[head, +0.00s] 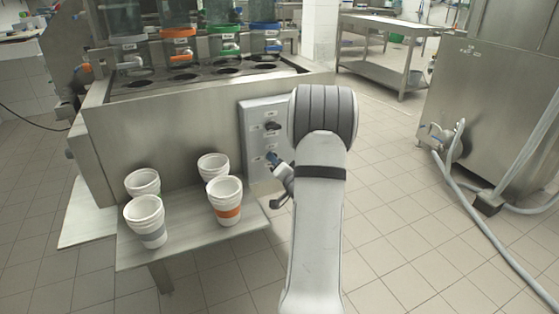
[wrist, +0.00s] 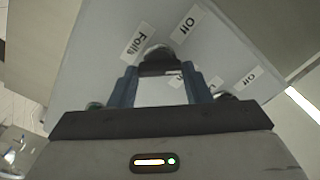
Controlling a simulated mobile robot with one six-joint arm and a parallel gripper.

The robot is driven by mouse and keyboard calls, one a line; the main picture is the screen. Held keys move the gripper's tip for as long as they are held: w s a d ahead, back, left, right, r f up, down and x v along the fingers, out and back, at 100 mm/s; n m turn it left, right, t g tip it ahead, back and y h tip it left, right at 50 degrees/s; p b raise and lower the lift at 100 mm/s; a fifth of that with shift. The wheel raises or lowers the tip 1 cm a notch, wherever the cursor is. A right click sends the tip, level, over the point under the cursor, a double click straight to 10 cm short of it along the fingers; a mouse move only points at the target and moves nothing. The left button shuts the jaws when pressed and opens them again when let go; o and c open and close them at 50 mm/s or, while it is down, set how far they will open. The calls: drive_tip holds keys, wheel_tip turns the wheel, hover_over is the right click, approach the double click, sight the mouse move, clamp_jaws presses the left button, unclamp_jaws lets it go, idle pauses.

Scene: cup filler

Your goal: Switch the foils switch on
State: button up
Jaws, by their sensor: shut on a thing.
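The foils switch (wrist: 157,54) is a dark rotary knob on a grey control panel, beside the labels "Foils" (wrist: 138,40) and "Off" (wrist: 185,24) in the wrist view. My gripper (wrist: 162,72) has its two blue fingers on either side of this knob and is shut on it. In the head view my gripper (head: 274,158) is at the lower part of the panel (head: 251,125), and it hides the knob it holds. The exact turn of the knob is hard to tell.
Another dark knob (head: 272,126) is higher on the panel. Several white cups, including an orange-banded one (head: 224,200), stand on a steel shelf (head: 190,246) left of my gripper. A steel machine (head: 490,110) with hoses is at the right; tiled floor lies between.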

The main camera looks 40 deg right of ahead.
drive_tip(key=shift+d+m+p, duration=0.1)
drive_tip(key=shift+m+p, duration=1.35)
drive_tip(key=shift+m, duration=2.55)
drive_tip(key=shift+f, duration=0.1)
drive_tip(key=o, duration=1)
drive_tip(key=shift+s, duration=0.1)
drive_tip(key=p+v, duration=0.1)
drive_tip(key=v, duration=0.6)
drive_tip(key=shift+s, duration=0.3)
drive_tip(key=shift+a, duration=0.2)
